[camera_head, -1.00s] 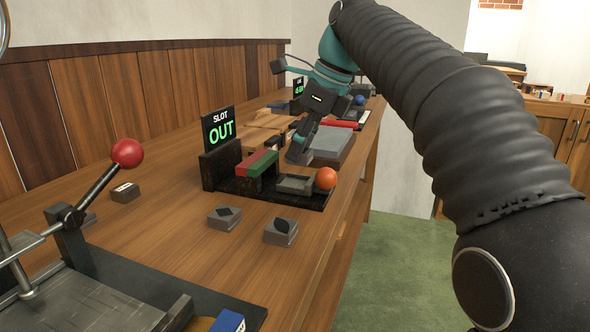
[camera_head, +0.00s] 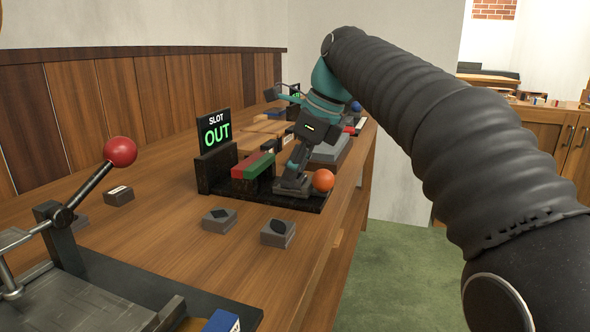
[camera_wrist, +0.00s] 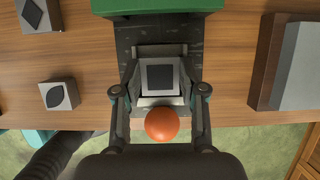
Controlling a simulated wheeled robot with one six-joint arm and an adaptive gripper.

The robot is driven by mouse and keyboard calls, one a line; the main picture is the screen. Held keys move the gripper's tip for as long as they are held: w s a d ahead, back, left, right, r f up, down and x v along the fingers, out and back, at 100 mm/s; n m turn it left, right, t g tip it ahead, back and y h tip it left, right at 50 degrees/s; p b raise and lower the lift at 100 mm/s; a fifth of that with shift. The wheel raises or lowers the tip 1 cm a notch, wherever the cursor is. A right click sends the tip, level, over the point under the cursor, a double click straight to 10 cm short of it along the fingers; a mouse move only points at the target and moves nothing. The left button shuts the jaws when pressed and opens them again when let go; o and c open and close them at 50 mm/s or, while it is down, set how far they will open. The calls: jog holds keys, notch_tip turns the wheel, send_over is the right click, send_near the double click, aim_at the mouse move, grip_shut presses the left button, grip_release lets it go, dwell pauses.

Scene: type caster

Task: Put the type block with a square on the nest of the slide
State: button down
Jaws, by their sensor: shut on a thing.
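The type block with a dark square (camera_wrist: 160,75) is between my gripper's fingers in the wrist view, square facing up. My gripper (camera_head: 292,184) is shut on it, low over the slide's nest, pointing down. Pale grey edges of the nest (camera_wrist: 158,101) show around the block in the wrist view. I cannot tell whether the block touches the nest floor. The slide has an orange ball knob (camera_head: 323,180), also in the wrist view (camera_wrist: 162,124), on a black base (camera_head: 262,195). In the head view my gripper mostly hides block and nest.
A sign (camera_head: 214,130) reads "SLOT OUT" behind the slide. A red and green block (camera_head: 252,172) sits beside the nest. Two type blocks, with a diamond (camera_head: 219,220) and a leaf shape (camera_head: 278,232), lie nearer. A red-knobbed lever (camera_head: 120,152) stands at left.

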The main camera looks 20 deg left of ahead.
jog(key=shift+f, duration=0.25)
jog(key=shift+f, duration=0.1)
jog(key=c, duration=0.7)
grip_release()
jog(key=shift+f, duration=0.15)
jog(key=shift+o, duration=0.2)
jog(key=shift+r, duration=0.35)
jog(key=p+v, duration=0.2)
jog(key=v, duration=0.9)
jog(key=shift+w+a, duration=0.15)
jog(key=shift+v, duration=0.8)
